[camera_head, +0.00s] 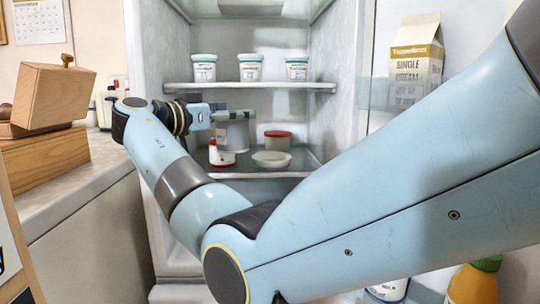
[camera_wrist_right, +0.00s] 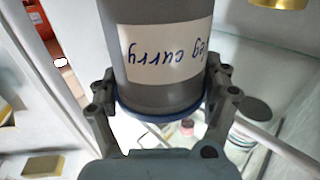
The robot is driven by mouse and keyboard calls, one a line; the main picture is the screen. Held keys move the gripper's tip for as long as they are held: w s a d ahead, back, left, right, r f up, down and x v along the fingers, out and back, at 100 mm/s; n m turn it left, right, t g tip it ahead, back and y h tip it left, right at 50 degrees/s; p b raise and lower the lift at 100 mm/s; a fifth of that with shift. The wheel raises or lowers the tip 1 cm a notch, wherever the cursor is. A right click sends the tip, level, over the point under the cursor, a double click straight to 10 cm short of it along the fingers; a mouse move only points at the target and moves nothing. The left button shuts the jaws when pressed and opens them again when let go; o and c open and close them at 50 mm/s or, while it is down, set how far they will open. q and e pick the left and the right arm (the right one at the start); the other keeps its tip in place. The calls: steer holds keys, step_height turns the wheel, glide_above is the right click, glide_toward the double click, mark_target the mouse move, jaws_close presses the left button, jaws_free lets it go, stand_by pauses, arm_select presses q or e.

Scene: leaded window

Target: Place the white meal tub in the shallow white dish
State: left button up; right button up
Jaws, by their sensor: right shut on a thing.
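My right gripper (camera_head: 236,115) is shut on the white meal tub (camera_head: 234,136) inside the fridge. In the right wrist view, the tub (camera_wrist_right: 165,92) looks grey in shade, with a blue rim and a white label that seems to read "veg curry", seen upside down. Both fingers (camera_wrist_right: 160,105) flank its sides. The shallow white dish (camera_head: 271,159) sits on the lower shelf, to the right of and below the held tub in the head view. The tub appears above shelf level, apart from the dish. My left gripper is not in view.
A red-lidded tub (camera_head: 278,140) stands behind the dish. A red and white container (camera_head: 221,156) is left of it. Three white tubs (camera_head: 250,68) stand on the upper shelf (camera_head: 250,87). A cream carton (camera_head: 414,62) is in the door at right.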

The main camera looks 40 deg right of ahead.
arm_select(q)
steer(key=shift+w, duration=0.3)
arm_select(e)
steer(key=w+d+f, duration=0.1)
steer(key=d+f, duration=0.2)
steer(key=d, duration=1.4)
steer(key=shift+d+f, duration=0.15)
steer(key=shift+d, duration=0.1)
